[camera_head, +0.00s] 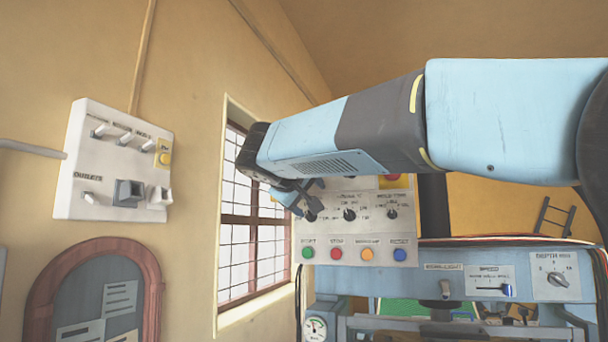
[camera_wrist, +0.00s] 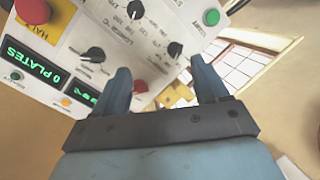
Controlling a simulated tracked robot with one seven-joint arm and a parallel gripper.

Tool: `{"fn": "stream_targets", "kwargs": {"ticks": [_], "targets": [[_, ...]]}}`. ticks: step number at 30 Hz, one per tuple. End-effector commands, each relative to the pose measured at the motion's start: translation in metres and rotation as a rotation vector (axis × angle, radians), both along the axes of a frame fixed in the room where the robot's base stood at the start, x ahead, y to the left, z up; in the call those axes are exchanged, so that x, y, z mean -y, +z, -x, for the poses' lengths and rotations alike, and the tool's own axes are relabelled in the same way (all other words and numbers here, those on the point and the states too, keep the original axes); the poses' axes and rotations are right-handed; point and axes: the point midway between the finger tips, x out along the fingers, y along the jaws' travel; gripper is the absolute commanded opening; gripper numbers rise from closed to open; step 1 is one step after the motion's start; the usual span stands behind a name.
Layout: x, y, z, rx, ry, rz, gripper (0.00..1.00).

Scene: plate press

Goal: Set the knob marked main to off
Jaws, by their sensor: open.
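The control panel (camera_head: 325,232) carries a row of three black knobs: a left knob (camera_head: 311,215), a middle knob (camera_head: 349,214) and a right knob (camera_head: 392,213). Their small labels are too blurred for me to tell which is marked main. My gripper (camera_head: 299,203) is at the panel's left side, partly covering the left knob. In the wrist view my gripper (camera_wrist: 160,76) is open and empty, its fingers pointing at the panel. One black knob (camera_wrist: 175,48) shows beyond and between the fingertips, apart from them. Another knob (camera_wrist: 92,54) lies left of the fingers.
Coloured buttons, including a green one (camera_head: 307,252) and a blue one (camera_head: 399,254), line the panel's lower edge. A red mushroom button (camera_wrist: 32,10) shows in the wrist view. A white switch box (camera_head: 90,200) hangs on the left wall. A barred window (camera_head: 236,215) is behind the gripper.

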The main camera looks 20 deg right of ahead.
Motion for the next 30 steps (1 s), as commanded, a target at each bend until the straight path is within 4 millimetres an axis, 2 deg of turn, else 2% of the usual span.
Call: {"fn": "stream_targets", "kwargs": {"ticks": [1, 3, 6, 9, 16, 30], "targets": [[-0.011, 0.020, -0.011, 0.043, 0.005, 0.033, 0.73], [-0.021, 0.045, -0.020, 0.100, 0.007, 0.074, 0.73], [-0.033, 0.069, -0.028, 0.159, 0.009, 0.109, 0.73], [-0.037, 0.081, -0.032, 0.189, 0.009, 0.128, 0.73], [-0.026, 0.084, -0.049, 0.197, 0.005, 0.133, 0.73], [0.022, 0.083, -0.115, 0.196, 0.004, 0.133, 0.73]]}}
